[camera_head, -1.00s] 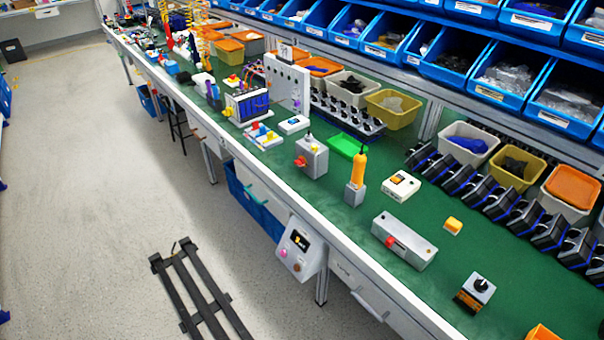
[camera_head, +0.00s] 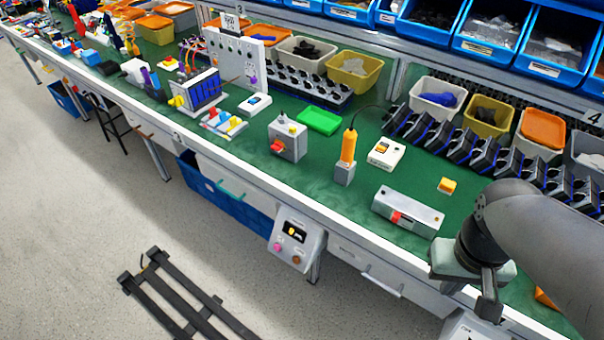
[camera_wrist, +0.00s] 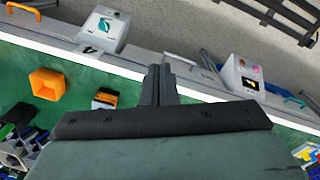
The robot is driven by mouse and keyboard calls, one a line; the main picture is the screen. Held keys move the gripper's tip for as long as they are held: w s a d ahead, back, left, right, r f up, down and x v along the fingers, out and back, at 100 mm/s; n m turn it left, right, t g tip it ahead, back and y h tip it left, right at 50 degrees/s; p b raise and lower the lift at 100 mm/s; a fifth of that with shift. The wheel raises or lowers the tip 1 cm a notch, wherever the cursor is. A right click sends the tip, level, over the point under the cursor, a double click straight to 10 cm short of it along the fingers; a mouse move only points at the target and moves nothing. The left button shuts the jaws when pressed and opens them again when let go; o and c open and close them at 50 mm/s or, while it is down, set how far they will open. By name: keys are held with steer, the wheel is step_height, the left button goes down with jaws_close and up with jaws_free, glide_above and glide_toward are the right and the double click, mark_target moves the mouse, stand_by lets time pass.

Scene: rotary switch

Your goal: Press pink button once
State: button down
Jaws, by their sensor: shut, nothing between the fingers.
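The pink button (camera_head: 277,247) is on the left of a white control box (camera_head: 298,240) mounted on the front of the workbench, below the tabletop edge. My gripper (camera_head: 488,308) is at the right, near the bench's front edge, pointing down and well apart from the button. Its fingers are shut and empty. In the wrist view the fingers (camera_wrist: 157,82) are together in the middle, and the control box (camera_wrist: 242,76) is to their right. The button is too small to make out clearly there.
A grey box with a red button (camera_head: 408,210) stands on the green tabletop. A black rail frame (camera_head: 175,295) lies on the floor. The space before the control box looks clear.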

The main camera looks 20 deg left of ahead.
steer(key=w+a+f+n+g+h+b, duration=0.1)
steer(key=w+f+n+h+b, duration=0.2)
steer(key=f+n+b, duration=0.3)
steer(key=w+a+f+n+h+b, duration=0.25)
steer(key=f+n+b, duration=0.2)
steer(key=f, duration=0.35)
steer(key=w+a+f+n+t+h+b, duration=0.6)
steer(key=w+a+f+n+b, duration=0.35)
steer(key=n, duration=0.35)
steer(key=a+f+n+t+y+b, duration=0.1)
steer(key=a+f+n+t+b, duration=0.3)
steer(key=a, duration=0.4)
steer(key=a+f+n+t+y+b, duration=0.1)
steer(key=a+f+n+t+b, duration=0.1)
steer(key=a+f+n+t, duration=0.45)
steer(key=s+a+f+n+t+y+b, duration=0.2)
steer(key=s+a+n+y, duration=0.1)
steer(key=a, duration=0.5)
steer(key=s+a+f+n+t+y+b, duration=0.2)
steer(key=s+a+f+n+t+y, duration=0.1)
steer(key=a+n, duration=0.4)
steer(key=shift+s+a+y, duration=0.75)
steer(key=shift+s+a, duration=0.4)
steer(key=shift+a, duration=0.05)
steer(key=shift+w+d+f+b, duration=0.1)
steer(key=shift+f+b, duration=0.05)
steer(key=shift+b, duration=0.2)
